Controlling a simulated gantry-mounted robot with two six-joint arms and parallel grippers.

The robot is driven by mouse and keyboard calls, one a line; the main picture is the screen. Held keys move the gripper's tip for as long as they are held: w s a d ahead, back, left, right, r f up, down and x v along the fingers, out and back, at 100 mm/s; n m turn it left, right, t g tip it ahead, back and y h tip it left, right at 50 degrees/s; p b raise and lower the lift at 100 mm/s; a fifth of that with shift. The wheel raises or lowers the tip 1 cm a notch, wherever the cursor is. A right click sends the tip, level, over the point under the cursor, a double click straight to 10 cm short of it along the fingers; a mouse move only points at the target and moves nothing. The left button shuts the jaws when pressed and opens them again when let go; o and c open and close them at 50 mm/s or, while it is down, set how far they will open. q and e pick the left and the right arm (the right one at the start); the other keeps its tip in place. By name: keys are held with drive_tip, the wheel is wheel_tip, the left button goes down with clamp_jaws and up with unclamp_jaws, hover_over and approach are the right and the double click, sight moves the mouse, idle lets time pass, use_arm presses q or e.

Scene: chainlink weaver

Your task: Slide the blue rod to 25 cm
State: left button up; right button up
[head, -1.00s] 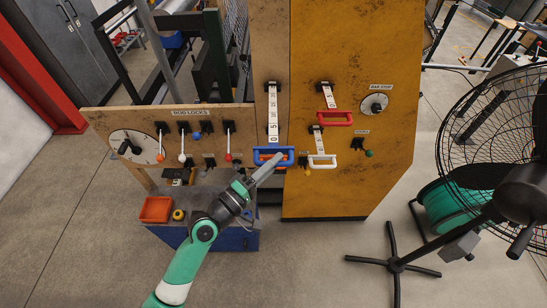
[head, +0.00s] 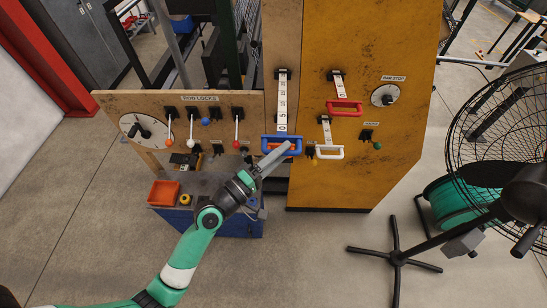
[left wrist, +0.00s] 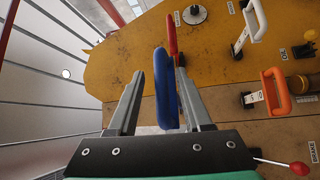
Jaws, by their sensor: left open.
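The blue rod's handle (head: 268,146) is a blue loop at the lower end of a white numbered scale (head: 282,100), with the 0 just above the handle. My left gripper (head: 290,147) is at the right part of this handle and hides some of it. In the left wrist view, the blue handle (left wrist: 163,85) stands between the two open fingers of my left gripper (left wrist: 157,75). It is nearer the right finger; I cannot tell whether they touch. My right gripper is in neither view.
A red handle (head: 345,107) and a white handle (head: 329,153) sit to the right on the yellow panel (head: 395,40). Rod-lock levers (head: 237,127) line the wooden board on the left. A fan (head: 500,170) stands at the right.

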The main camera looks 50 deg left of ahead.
use_arm(q)
drive_tip(key=s+f+b, duration=0.1)
drive_tip(key=s+b, duration=0.2)
drive_tip(key=s, duration=0.8)
drive_tip(key=shift+s+f, duration=0.15)
drive_tip(key=shift+f, duration=0.05)
